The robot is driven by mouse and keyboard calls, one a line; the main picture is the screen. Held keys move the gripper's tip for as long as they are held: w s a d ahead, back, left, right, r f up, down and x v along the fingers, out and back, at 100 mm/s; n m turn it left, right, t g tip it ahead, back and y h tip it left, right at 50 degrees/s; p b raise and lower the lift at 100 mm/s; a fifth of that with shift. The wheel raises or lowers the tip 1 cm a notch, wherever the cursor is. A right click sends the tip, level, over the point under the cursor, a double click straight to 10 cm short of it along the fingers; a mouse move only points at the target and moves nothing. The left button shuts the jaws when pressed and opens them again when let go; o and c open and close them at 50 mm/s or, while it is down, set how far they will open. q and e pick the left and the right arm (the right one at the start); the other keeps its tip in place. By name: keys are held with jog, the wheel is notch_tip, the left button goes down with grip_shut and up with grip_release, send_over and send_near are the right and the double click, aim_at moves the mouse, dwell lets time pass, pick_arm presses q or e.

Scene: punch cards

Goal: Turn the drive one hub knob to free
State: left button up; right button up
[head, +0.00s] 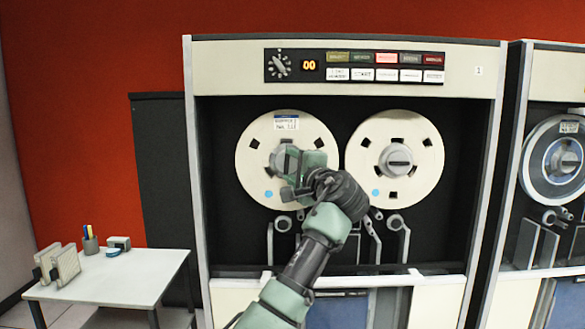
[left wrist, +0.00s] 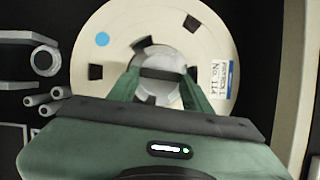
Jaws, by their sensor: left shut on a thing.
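The drive marked 1 (head: 478,71) stands straight ahead with two cream reels side by side. The left reel (head: 255,140) has a paper label at its top and a blue dot; it also fills the left wrist view (left wrist: 105,25). My left gripper (head: 290,160) is at the hub of this left reel, its fingers shut on the hub knob (left wrist: 160,74). The fingers and hand hide part of the knob, so its exact angle is hard to read. The right reel (head: 425,150) shows its hub knob (head: 398,160) bare, with its bar level. My right gripper is not in view.
A control panel (head: 354,66) with a dial, lit digits and buttons is above the reels. Guide rollers (head: 396,222) sit below them. Another drive (head: 515,200) stands at the right. A white side table (head: 120,275) with small items is at the lower left.

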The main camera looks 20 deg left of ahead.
pick_arm(q)
jog(key=shift+r+n, duration=0.2)
jog(key=shift+n, duration=0.3)
jog(key=o, duration=1.2)
jog(key=shift+o, duration=0.8)
jog(key=shift+a+f, duration=0.1)
jog(key=shift+s+d+f, duration=0.1)
jog(key=shift+s+d, duration=0.05)
jog(key=shift+d, duration=0.05)
jog(key=b+v, duration=0.3)
jog(key=v, duration=0.4)
jog(key=shift+s+r, duration=0.2)
